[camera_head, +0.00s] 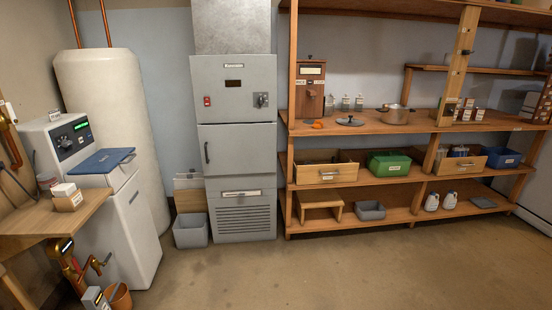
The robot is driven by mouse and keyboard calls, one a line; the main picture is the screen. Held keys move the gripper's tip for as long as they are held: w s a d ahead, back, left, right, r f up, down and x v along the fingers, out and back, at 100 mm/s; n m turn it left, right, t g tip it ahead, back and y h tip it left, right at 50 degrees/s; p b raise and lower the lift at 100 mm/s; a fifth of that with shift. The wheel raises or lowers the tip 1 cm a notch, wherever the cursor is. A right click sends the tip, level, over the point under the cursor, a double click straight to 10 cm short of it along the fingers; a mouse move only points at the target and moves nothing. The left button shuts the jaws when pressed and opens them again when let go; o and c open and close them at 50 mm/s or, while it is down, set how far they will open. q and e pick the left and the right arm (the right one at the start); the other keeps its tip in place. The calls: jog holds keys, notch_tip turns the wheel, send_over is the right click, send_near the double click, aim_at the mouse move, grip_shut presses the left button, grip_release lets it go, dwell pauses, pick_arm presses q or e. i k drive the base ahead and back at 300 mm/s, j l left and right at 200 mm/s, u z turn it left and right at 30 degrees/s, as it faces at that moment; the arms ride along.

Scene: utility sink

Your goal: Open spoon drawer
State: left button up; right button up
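No drawer can be picked out for certain as the spoon drawer, because the labels are too small to read. A wooden drawer-like box (325,173) with a pale label on its front sits on the middle shelf. Its top looks open, with dark contents that I cannot make out. A second wooden box (464,165), also labelled and holding several items, sits further right on the same level. A small wooden cabinet (310,88) with pale labels stands on the upper shelf. Neither of my grippers is in view.
A wooden shelf unit (370,129) lines the back wall, with a pot (395,114), a green bin (388,164) and a blue bin (502,158). A grey metal cabinet (236,150) stands left of it. A white appliance (132,225) is at left. The floor in front is clear.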

aim_at(322, 171)
jog(key=i+l+z, duration=0.15)
jog(key=i+z, duration=0.2)
jog(key=i, duration=0.25)
jog(key=i+z, duration=0.35)
jog(key=i, duration=0.25)
jog(key=i+j+z, duration=0.25)
jog(key=i+z, duration=0.15)
jog(key=i, duration=0.15)
